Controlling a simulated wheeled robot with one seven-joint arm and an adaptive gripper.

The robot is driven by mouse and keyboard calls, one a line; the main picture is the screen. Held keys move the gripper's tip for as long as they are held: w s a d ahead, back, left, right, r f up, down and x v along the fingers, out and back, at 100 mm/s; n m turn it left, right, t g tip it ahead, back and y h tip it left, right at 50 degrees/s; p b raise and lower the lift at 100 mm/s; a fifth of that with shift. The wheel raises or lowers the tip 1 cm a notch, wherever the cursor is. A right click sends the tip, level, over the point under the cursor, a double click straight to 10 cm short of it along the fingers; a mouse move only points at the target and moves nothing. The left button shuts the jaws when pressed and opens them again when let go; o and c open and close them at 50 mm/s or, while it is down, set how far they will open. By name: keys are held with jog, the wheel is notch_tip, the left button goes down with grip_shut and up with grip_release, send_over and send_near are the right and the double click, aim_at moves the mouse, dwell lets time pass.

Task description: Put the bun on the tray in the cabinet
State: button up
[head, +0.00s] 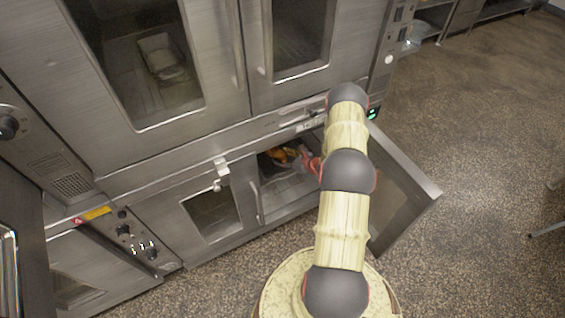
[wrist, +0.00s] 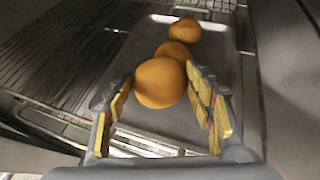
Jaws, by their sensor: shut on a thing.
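In the wrist view, my gripper (wrist: 157,80) is closed around the nearest orange bun (wrist: 160,84), one padded finger on each side. The bun is over a grey metal tray (wrist: 220,52); I cannot tell whether it touches the tray. Two more orange buns, a middle one (wrist: 173,50) and a far one (wrist: 184,30), lie on the tray behind it. In the head view, my gripper (head: 309,164) reaches into the open lower cabinet (head: 284,192), where orange shows beside it. My arm hides part of the opening.
The cabinet's open door (head: 405,192) stands out to the right of my arm. A wire rack (wrist: 70,55) lies left of the tray. A closed upper oven (head: 165,60) holds a pale pan. The floor at right is mostly clear.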

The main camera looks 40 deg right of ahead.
jog(key=shift+f+b, duration=0.7)
jog(key=shift+f, duration=1.1)
jog(key=shift+f, duration=0.15)
jog(key=o, duration=1.2)
jog(key=shift+c, duration=0.2)
jog(key=shift+s+r, duration=0.2)
jog(key=shift+r, duration=0.1)
jog(key=p+v, duration=0.4)
jog(key=v, duration=0.7)
jog(key=shift+s, duration=0.3)
